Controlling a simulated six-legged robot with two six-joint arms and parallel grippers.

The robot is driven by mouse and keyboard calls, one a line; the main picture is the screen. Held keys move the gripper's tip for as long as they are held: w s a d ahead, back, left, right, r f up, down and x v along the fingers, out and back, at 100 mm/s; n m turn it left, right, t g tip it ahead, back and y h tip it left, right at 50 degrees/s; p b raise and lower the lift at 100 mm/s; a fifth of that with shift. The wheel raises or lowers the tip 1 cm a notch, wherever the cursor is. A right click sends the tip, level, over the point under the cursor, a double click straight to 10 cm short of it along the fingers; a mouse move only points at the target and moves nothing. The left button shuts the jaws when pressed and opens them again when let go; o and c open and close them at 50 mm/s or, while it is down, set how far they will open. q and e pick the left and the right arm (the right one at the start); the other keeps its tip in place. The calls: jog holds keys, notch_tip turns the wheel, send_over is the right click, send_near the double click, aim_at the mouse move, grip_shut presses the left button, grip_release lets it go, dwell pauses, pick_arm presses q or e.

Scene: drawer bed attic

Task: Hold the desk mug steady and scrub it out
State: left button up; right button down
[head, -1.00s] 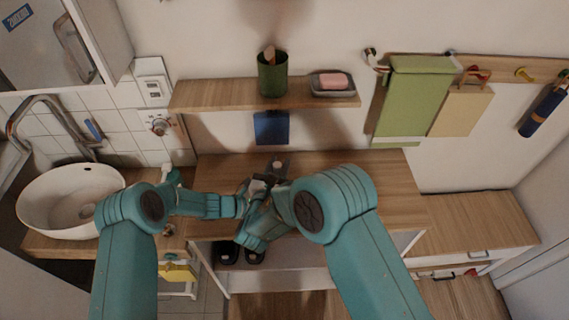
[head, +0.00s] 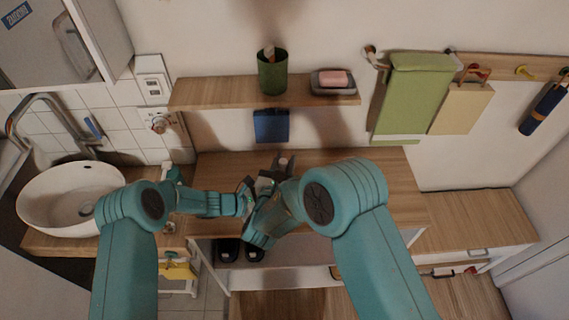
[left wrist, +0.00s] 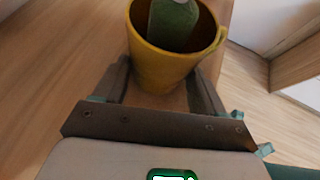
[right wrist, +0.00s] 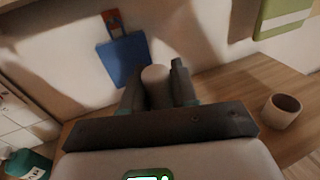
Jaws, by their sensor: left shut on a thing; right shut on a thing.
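The desk mug (left wrist: 160,66) is yellow with a handle on its right side in the left wrist view. My left gripper (left wrist: 163,84) is shut on it, one finger on each side. A green scrubber (left wrist: 174,25) stands inside the mug; its upper end is cut off by the picture's edge. In the right wrist view my right gripper (right wrist: 157,80) is shut on a pale, round-ended piece (right wrist: 155,73), which looks like the scrubber's handle. In the head view my right gripper (head: 280,168) is over the desk, close to the left one (head: 246,192); the arms hide the mug there.
A shelf (head: 215,93) above holds a green cup (head: 272,76) and a soap dish (head: 333,90). A white basin (head: 65,205) is at the left.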

notch_tip(320, 180, up, 10)
jog(key=shift+f, duration=0.25)
dwell(0.6)
pick_arm(q)
jog(key=o, duration=1.2)
jog(key=shift+o, duration=0.2)
jog(key=shift+a, duration=0.1)
jog(key=v, duration=1.1)
jog(key=shift+s+a+r, duration=0.1)
jog(key=shift+a+r, duration=0.05)
jog(key=shift+a, duration=0.2)
jog(key=shift+s, duration=0.15)
pick_arm(e)
jog(key=shift+s, duration=0.1)
